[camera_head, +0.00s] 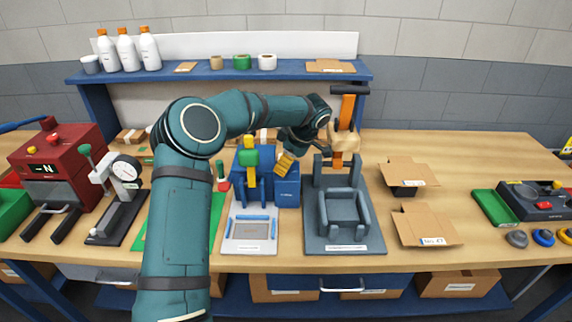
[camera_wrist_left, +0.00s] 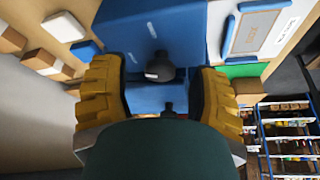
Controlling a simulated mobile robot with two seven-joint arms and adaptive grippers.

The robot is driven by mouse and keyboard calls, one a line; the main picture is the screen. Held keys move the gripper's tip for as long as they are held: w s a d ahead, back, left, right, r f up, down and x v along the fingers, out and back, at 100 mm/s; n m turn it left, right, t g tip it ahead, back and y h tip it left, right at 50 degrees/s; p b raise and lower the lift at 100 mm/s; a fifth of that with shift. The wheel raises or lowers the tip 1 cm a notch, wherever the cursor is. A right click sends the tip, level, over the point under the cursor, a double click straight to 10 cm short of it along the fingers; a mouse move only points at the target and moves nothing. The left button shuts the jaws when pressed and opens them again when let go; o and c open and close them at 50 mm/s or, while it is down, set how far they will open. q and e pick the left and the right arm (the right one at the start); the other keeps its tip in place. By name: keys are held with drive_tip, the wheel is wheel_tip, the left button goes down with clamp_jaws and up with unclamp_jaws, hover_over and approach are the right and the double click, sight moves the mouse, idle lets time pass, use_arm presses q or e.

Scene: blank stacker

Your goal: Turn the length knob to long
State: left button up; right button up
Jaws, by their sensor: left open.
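The blue machine (camera_head: 287,190) stands at the middle of the bench, with a green-topped yellow part at its left. My left gripper (camera_head: 286,160) is at the top right of this machine, with a yellow finger pad showing. In the left wrist view my left gripper (camera_wrist_left: 158,70) is open, its two ribbed yellow pads wide apart. A black knob (camera_wrist_left: 160,66) on the blue face lies between the pads, with a gap on both sides. A second small dark part (camera_wrist_left: 168,107) shows below it, partly hidden by my gripper body. The knob's setting cannot be read. My right gripper is not in view.
A grey press (camera_head: 343,243) with an orange upright stands close to the right of the blue machine. A grey-white tray (camera_head: 250,246) sits in front of it. Open cardboard boxes (camera_head: 425,226) lie further right. A blue shelf (camera_head: 300,70) runs behind.

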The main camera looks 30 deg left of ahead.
use_arm(q)
drive_tip(key=shift+f, duration=0.15)
clamp_jaws()
drive_tip(key=m+t+b, duration=0.1)
drive_tip(key=m+b, duration=0.1)
drive_tip(key=b, duration=0.1)
drive_tip(key=shift+s+f+m, duration=0.1)
drive_tip(key=shift+f+m, duration=0.05)
drive_tip(key=shift+m, duration=0.15)
drive_tip(key=shift+a+m+t+b, duration=0.1)
drive_tip(key=shift+m+t+b, duration=0.35)
drive_tip(key=shift+m, duration=0.45)
unclamp_jaws()
